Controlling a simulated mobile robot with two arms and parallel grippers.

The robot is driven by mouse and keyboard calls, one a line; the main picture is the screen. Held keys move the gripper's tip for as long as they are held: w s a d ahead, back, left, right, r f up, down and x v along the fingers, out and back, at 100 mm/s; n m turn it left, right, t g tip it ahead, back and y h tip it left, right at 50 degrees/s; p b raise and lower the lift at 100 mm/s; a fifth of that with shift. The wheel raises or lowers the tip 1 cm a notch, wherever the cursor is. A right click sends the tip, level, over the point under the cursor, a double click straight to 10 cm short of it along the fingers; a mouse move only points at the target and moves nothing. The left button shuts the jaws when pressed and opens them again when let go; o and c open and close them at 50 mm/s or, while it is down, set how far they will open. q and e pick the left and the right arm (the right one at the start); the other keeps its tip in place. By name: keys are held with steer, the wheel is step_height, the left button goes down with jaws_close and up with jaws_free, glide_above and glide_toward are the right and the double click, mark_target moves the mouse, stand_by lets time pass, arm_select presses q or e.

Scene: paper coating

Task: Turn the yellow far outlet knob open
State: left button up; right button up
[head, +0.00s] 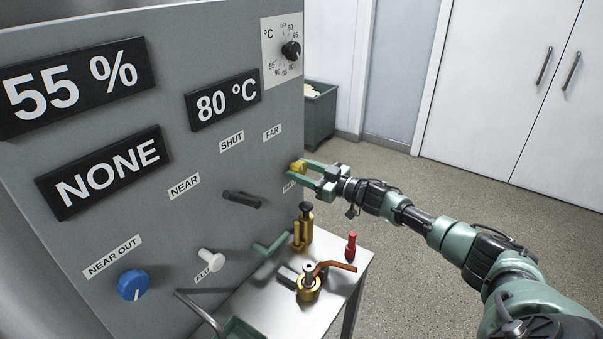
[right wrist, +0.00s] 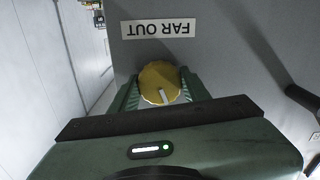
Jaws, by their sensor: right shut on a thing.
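The yellow far outlet knob (head: 298,166) is on the right part of the grey panel, below the FAR label. My right gripper (head: 304,169) reaches it from the right and is shut on it. In the right wrist view the knob (right wrist: 160,84) sits between the two green fingers (right wrist: 160,92), under an upside-down FAR OUT label (right wrist: 158,27). A white mark on the knob's face points toward the gripper's body, down in that view. My left gripper is not in view.
The panel (head: 225,165) also carries a blue knob (head: 133,285), a white knob (head: 210,259), a black handle (head: 242,198) and a temperature dial (head: 291,50). Below, a metal table (head: 335,275) holds brass valve parts (head: 309,288) and a red-handled item (head: 351,246). Open floor lies right.

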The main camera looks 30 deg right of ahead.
steer(key=n+b, duration=0.1)
steer(key=n, duration=0.2)
steer(key=shift+f+n, duration=0.15)
steer(key=shift+n, duration=0.25)
steer(key=n+b, duration=0.2)
steer(key=n, duration=0.1)
steer(key=shift+n, duration=0.3)
steer(key=n+b, duration=0.3)
steer(key=n, duration=0.3)
steer(key=shift+f, duration=0.1)
steer(key=n+b, duration=0.4)
steer(key=n, duration=0.2)
steer(key=shift+a+f+n, duration=0.1)
steer(key=shift+n, duration=0.3)
steer(key=n+b, duration=0.2)
steer(key=n, duration=0.1)
steer(key=shift+b, duration=0.4)
steer(key=shift+n+b, duration=0.8)
steer(key=shift+n, duration=0.7)
